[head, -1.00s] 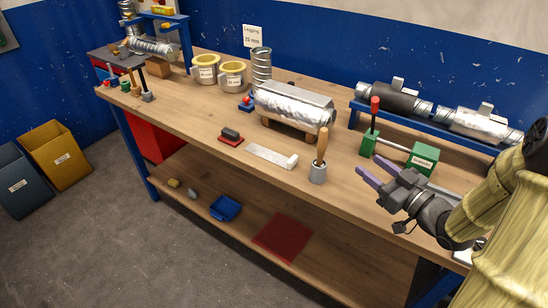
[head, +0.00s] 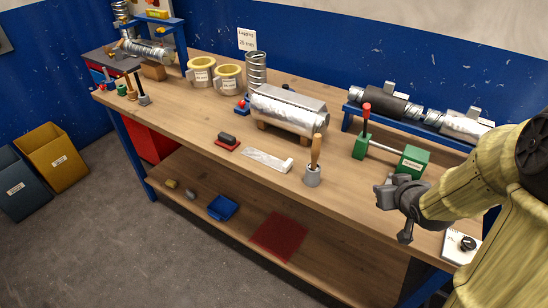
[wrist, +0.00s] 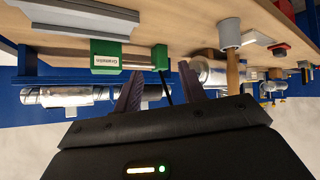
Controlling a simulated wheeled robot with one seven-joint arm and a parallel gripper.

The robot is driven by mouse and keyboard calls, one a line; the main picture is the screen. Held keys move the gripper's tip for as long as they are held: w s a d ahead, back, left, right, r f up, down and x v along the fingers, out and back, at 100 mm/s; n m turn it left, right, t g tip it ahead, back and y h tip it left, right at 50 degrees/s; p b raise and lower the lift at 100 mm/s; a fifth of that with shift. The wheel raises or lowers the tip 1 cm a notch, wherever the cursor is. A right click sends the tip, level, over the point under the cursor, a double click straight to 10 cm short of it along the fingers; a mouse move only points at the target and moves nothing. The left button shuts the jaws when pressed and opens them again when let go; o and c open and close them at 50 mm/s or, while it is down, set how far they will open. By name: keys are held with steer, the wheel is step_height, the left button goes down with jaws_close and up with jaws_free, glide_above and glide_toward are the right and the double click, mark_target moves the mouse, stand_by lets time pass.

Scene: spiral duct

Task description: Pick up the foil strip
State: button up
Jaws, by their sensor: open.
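The foil strip (head: 264,159) lies flat on the wooden bench in the head view. It is narrow and silvery, and its right end looks raised or rolled. It sits in front of the foil-wrapped duct (head: 288,112).
A grey cup with a wooden-handled tool (head: 313,174) stands between strip and gripper. A red block with a black top (head: 228,142) lies left of the strip. A green clamp with a red handle (head: 362,146) and a blue duct rack (head: 347,118) stand behind.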

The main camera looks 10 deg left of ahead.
steer(key=s+a+m+g+h+p, duration=0.1)
steer(key=s+g, duration=0.6)
steer(key=s, duration=0.7)
steer(key=m+p, duration=0.1)
steer(key=m, duration=0.1)
steer(key=shift+s+a+r+m+h+p, duration=0.3)
steer(key=shift+s+m+p, duration=0.05)
steer(key=shift+m+p, duration=0.05)
steer(key=shift+c, duration=0.5)
steer(key=shift+w+d, duration=0.1)
steer(key=shift+w, duration=0.05)
